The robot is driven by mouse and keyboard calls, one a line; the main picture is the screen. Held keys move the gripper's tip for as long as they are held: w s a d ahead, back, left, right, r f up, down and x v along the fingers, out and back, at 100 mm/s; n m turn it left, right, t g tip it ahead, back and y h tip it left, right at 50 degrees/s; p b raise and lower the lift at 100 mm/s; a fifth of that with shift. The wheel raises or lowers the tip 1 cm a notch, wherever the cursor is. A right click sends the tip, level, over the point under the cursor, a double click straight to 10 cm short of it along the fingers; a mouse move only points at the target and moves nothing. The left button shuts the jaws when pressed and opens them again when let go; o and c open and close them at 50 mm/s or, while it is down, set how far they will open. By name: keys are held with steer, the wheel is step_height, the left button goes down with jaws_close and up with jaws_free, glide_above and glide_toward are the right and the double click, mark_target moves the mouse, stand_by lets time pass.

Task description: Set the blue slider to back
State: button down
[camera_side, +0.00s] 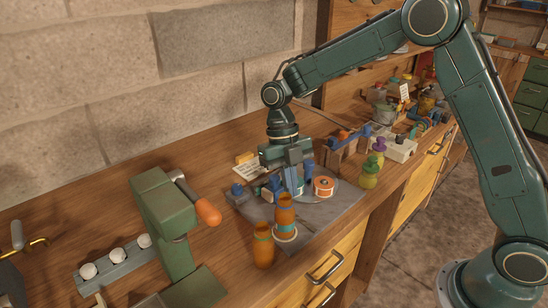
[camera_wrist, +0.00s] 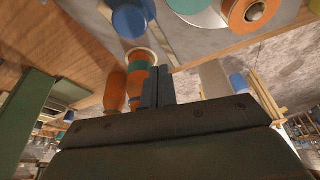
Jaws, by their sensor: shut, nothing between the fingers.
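My gripper (camera_side: 293,183) points down over the grey mat (camera_side: 318,212) on the bench, its fingers together and empty. In the wrist view the shut dark fingers (camera_wrist: 158,80) stand close beside an orange and green bottle. Several blue parts sit around the gripper: a blue knob (camera_side: 237,189) at the left end of the mat, and a blue piece (camera_side: 274,183) just left of the fingers. A blue round part (camera_wrist: 130,18) shows at the top of the wrist view. I cannot tell which of these is the blue slider, nor its position; my gripper hides part of the area.
An orange ring (camera_side: 323,187) lies right of the fingers. A green press (camera_side: 164,220) stands left, olive and purple bottles (camera_side: 371,170) right.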

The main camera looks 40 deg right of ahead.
steer(key=s, duration=1.3)
steer(key=a+v, duration=0.1)
steer(key=v, duration=0.9)
steer(key=s+d+r+m+t, duration=0.3)
steer(key=s+m, duration=0.2)
steer(key=m, duration=0.7)
steer(key=s+d+r+m+t, duration=0.3)
steer(key=s+m+t, duration=0.1)
steer(key=m, duration=0.9)
steer(key=shift+s+d+r, duration=0.25)
steer(key=shift+s+r, duration=0.15)
steer(key=shift+s, duration=0.35)
